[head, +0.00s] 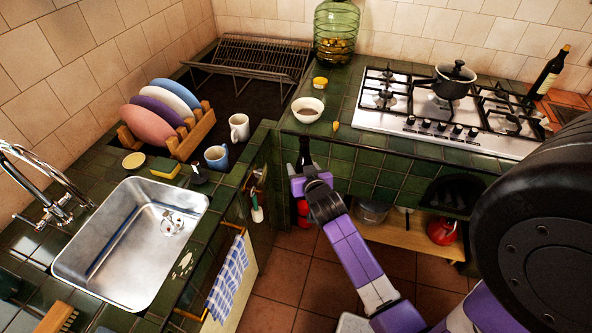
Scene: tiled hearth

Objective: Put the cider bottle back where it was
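My gripper (299,185) is in the middle of the head view, low in front of the green tiled counter. A dark bottle (305,150) shows its neck and shoulder just above and behind the gripper; its lower part is hidden by the gripper. My gripper's fingers are hidden too, so I cannot tell whether they are closed on this bottle. A second dark bottle (547,73), with a pale label, stands upright on the counter right of the hob. I cannot read a label that says which one is the cider bottle.
A pot (453,84) sits on the hob (430,125). A white bowl (307,110), a glass jar (336,35), two mugs and a plate rack (190,135) stand on the counter. A wooden shelf (410,232) with a red kettle (441,231) is under the hob. Tiled floor (285,285) is partly clear.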

